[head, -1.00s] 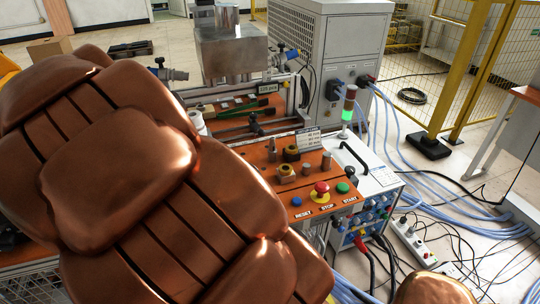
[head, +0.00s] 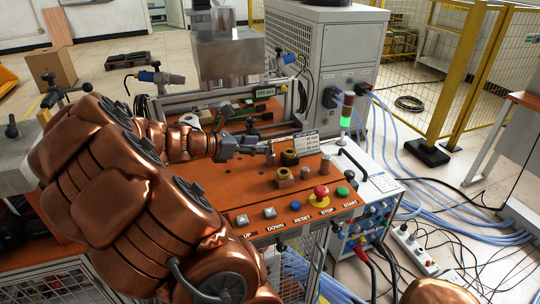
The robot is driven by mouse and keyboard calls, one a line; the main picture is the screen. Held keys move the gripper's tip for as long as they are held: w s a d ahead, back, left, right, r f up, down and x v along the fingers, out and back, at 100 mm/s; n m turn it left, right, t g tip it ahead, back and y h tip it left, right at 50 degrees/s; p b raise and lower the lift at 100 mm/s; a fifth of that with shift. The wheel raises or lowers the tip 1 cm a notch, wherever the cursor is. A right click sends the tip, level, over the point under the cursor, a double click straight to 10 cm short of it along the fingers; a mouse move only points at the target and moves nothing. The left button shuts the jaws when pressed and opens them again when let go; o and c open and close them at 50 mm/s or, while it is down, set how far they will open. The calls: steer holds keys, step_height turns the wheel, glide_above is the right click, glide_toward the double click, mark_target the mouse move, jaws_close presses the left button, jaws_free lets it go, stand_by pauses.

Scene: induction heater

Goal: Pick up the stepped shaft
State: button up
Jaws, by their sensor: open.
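My gripper (head: 262,149) is open at the end of my copper-coloured arm, over the orange panel in the head view. Its fingers reach right to a small upright grey metal shaft (head: 271,157), which looks like the stepped shaft. The fingers partly cover the shaft. I cannot tell whether they are around it or only beside it, or whether they touch it. Another small grey cylinder (head: 325,164) stands upright farther right, and a shorter one (head: 305,173) stands nearer the front.
Two brass-coloured blocks (head: 284,177) stand just right of the gripper. A small sign (head: 306,144) stands behind. A red stop button (head: 321,193) and other buttons line the orange panel's (head: 245,190) front. A signal tower (head: 346,118) stands to the right.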

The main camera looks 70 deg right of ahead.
mark_target(270, 141)
steer(key=shift+d+r+p+x, duration=0.1)
steer(key=shift+p+x, duration=0.15)
steer(key=shift+x, duration=1.15)
steer(key=shift+d+r+p+x, duration=0.15)
steer(key=shift+p+x, duration=0.05)
steer(key=shift+x, duration=1.15)
steer(key=shift+w, duration=0.15)
steer(key=shift+c, duration=0.3)
jaws_close()
